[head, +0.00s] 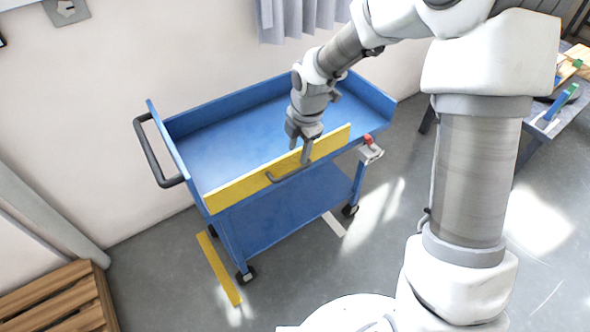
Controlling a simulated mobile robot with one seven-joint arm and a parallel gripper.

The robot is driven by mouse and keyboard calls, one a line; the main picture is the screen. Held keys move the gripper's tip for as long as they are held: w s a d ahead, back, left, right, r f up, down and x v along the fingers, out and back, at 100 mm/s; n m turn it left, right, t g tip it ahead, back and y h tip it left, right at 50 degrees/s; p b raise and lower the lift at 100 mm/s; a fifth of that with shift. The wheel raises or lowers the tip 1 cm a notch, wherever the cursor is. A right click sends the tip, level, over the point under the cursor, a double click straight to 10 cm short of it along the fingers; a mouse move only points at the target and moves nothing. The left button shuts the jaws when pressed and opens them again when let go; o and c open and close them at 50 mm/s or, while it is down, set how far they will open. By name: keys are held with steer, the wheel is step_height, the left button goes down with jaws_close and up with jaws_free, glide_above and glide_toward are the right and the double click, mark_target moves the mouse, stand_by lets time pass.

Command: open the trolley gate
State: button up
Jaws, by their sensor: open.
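The blue trolley (222,150) stands against the wall, with a raised rim around its top tray. Its yellow gate (238,184) stands upright along the near long side. A dark bar handle (287,175) is on the gate's outer face. My gripper (300,153) is open and points down at the gate's top edge, just above the right part of the handle. One finger shows on the near side of the gate. I cannot tell whether it touches the handle. A red and grey fitting (370,150), perhaps a latch, sits at the right end of the near side.
A black push handle (153,155) juts from the trolley's left end. A wooden crate or pallet (62,298) lies at the lower left. A workbench (548,125) stands at the right. The grey floor in front of the trolley is clear, with a yellow strip (219,268).

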mark_target(294, 171)
steer(key=f, duration=0.2)
steer(key=w+f+b, duration=0.1)
steer(key=f, duration=0.2)
steer(key=a+f+b, duration=0.1)
steer(key=f, duration=0.2)
steer(key=shift+w+f, duration=0.15)
steer(key=shift+f, duration=0.05)
jaws_close()
stand_by(1.1)
